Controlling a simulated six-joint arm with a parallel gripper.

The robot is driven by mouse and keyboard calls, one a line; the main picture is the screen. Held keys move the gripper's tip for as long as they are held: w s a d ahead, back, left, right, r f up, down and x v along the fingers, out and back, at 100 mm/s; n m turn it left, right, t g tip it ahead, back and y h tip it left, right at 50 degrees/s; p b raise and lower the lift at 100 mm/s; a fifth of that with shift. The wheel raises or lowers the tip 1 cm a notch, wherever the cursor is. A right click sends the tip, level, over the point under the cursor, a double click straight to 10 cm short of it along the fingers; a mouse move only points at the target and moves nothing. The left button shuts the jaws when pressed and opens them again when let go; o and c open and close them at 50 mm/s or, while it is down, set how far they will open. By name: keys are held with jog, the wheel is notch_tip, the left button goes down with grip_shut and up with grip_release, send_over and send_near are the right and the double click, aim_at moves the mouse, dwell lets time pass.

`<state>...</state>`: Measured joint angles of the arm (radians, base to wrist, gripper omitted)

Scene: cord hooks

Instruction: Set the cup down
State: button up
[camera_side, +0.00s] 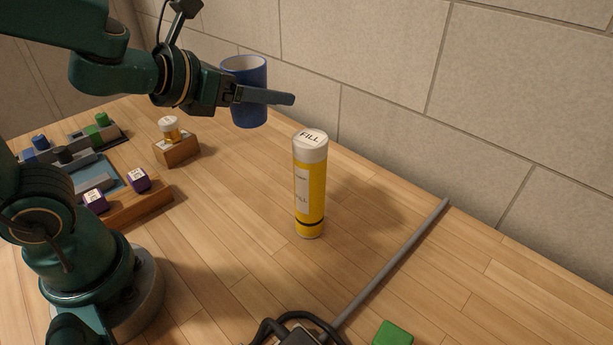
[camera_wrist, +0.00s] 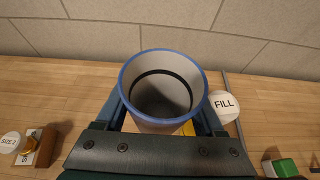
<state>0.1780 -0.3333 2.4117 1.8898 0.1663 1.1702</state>
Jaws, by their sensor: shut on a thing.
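A blue cup (camera_side: 246,108) with a pale inside is held upright in the air above the wooden table, near the back wall. My gripper (camera_side: 265,96) is shut on the cup, with one finger along each side of it. In the wrist view the cup (camera_wrist: 162,84) is seen from above between the two fingers (camera_wrist: 160,112). Its inside looks empty, with a dark ring below the blue rim. The cup's underside and the spot right below it are partly hidden in the wrist view.
A tall yellow cylinder with a white lid marked FILL (camera_side: 310,185) stands right of the cup. A small jar (camera_side: 170,130) sits on a wooden block (camera_side: 177,150) to the left. A grey rod (camera_side: 395,260) and a green block (camera_side: 392,334) lie at right. Table (camera_side: 235,190) between is clear.

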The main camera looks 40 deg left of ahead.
jog(key=shift+s+d, duration=1.3)
jog(key=shift+d, duration=1.85)
jog(key=w+r+n+y, duration=0.1)
jog(key=w+r, duration=1)
jog(key=shift+s+d+f+m+h, duration=0.35)
jog(key=shift+s+d+f, duration=0.65)
jog(key=shift+d+f, duration=2.65)
jog(key=shift+s+d+f+m+h, duration=0.3)
jog(key=shift+s+d+f, duration=0.9)
jog(key=shift+f, duration=4.65)
jog(key=shift+s+d+f+m+h, duration=0.3)
jog(key=shift+s+d+f, duration=0.5)
jog(key=shift+d+f, duration=2.95)
jog(key=shift+a+f, duration=0.5)
jog(key=shift+f, duration=0.3)
jog(key=shift+a+f, duration=0.5)
jog(key=shift+f, duration=0.3)
